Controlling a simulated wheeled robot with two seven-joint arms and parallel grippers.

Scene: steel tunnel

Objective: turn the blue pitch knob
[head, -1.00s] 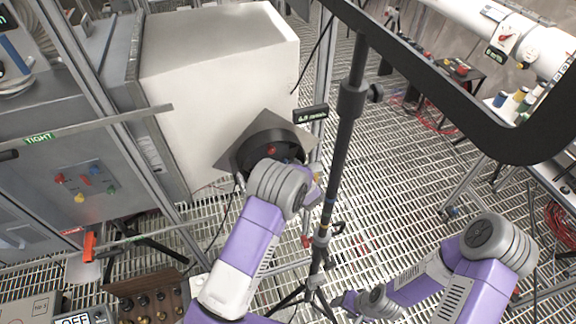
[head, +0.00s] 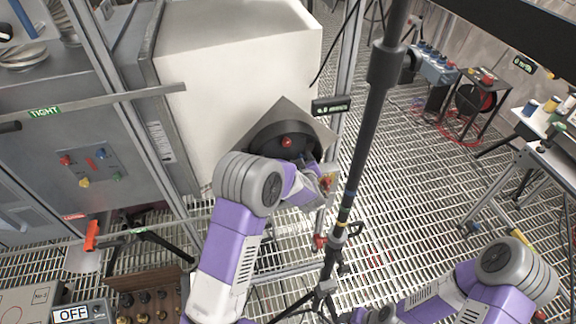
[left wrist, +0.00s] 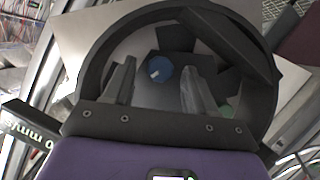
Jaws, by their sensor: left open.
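In the left wrist view the blue pitch knob (left wrist: 159,69) sits inside a dark round housing (left wrist: 95,58), with a pale mark on its face. My left gripper (left wrist: 160,84) is open, its two fingers on either side of the knob in the picture. I cannot tell whether they touch it. In the head view the round housing (head: 262,137) is on the near face of the white box (head: 235,75). A red knob (head: 287,142) shows on it; the blue knob is hidden by my left wrist. My right arm is at the lower right; its gripper is not visible.
A small display (head: 331,106) stands beside the housing. A black tripod pole (head: 362,150) rises just right of my left arm. A panel with coloured knobs (head: 90,165) is at the left. In the wrist view a green part (left wrist: 228,110) shows beside the right finger.

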